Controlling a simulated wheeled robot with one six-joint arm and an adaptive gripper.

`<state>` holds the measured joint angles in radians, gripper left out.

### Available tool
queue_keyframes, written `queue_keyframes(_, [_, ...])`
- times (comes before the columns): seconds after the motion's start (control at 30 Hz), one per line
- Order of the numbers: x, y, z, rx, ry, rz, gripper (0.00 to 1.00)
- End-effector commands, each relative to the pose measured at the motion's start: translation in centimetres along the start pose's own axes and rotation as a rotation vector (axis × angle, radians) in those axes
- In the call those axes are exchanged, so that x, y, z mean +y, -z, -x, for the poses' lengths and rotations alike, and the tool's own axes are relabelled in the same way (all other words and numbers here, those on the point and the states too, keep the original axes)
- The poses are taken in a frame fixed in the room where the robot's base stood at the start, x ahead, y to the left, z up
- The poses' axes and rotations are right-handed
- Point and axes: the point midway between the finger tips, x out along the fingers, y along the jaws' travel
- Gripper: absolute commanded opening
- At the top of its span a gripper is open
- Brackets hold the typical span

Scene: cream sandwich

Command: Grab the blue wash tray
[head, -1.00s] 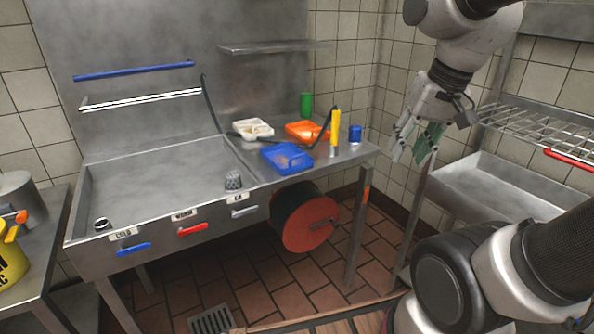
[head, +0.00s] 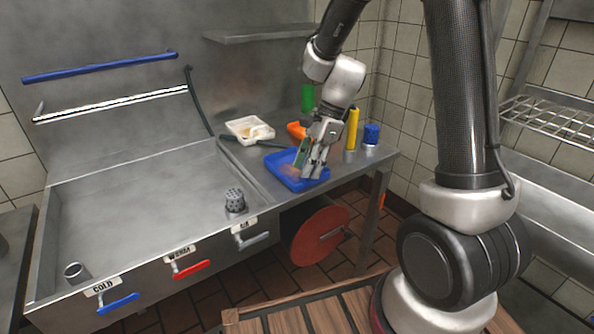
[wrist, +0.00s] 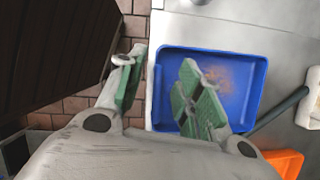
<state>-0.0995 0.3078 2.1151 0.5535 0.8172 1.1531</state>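The blue wash tray (head: 279,171) lies on the steel counter right of the sink, with a brownish patch on its floor. My gripper (head: 311,165) is at the tray and hides part of it in the head view. In the wrist view my gripper (wrist: 162,64) is open, with green finger pads apart. One finger appears just outside the left wall of the blue tray (wrist: 245,82), the other over its inside. Nothing is visibly held between them. I cannot tell how far down the fingers reach or whether they touch the tray.
The large sink (head: 140,205) is left.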

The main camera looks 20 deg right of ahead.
Motion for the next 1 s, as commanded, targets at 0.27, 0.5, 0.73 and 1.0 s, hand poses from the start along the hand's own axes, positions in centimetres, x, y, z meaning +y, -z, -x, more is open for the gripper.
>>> queue_keyframes(0.27, [0.1, 0.3, -3.7, 0.001, -0.002, 0.000, 0.35])
queue_keyframes(0.5, [0.1, 0.3, -3.8, 0.001, -0.001, 0.002, 0.35])
queue_keyframes(0.73, [0.1, 0.3, -3.8, 0.001, -0.001, 0.002, 0.00])
queue_keyframes(1.0, [0.1, 0.3, -3.8, 0.001, 0.000, 0.002, 0.00])
